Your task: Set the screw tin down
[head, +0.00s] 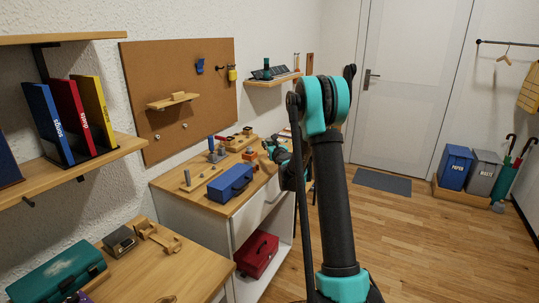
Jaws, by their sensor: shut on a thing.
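My gripper (270,152) is small and far off, at the end of my arm, over the right part of the wooden workbench (212,200). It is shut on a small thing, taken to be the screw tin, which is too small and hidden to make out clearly. I cannot tell whether that thing touches the bench top. My arm covers part of the bench's right end.
A blue toolbox (230,184) stands on the bench, left of my gripper. A small reddish box (250,154) and wooden blocks lie close by. A red toolbox (257,254) sits on the shelf below. Bare bench top shows around the blue toolbox.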

